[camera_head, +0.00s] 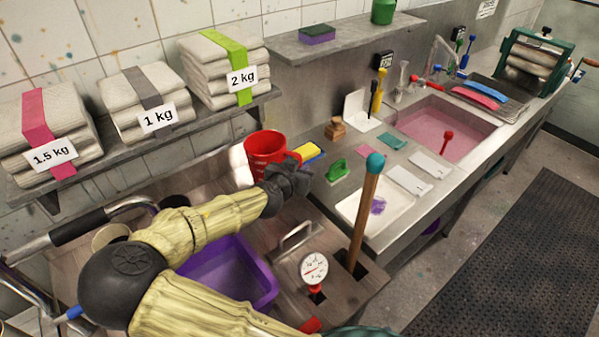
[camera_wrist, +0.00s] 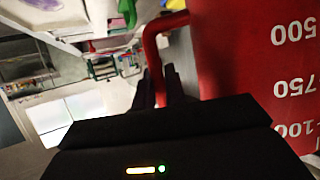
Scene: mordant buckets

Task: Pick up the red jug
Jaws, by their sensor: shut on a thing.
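The red jug (camera_head: 266,149) stands behind my gripper near the back wall in the head view, with its lower part partly hidden by the gripper and arm. In the wrist view the jug (camera_wrist: 255,75) fills the right side, with white volume marks on it that appear upside down. Its red handle (camera_wrist: 150,50) reaches in between the dark fingers. My gripper (camera_wrist: 165,88) is shut on this handle. In the head view my gripper (camera_head: 290,178) is at the jug's right side. I cannot tell whether the jug's base touches a surface.
A purple tub (camera_head: 228,272) of liquid lies below my arm. A wooden stick with a teal knob (camera_head: 366,205) and a dial gauge (camera_head: 314,268) stand to the right. A shelf (camera_head: 140,137) with folded cloth stacks is above left.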

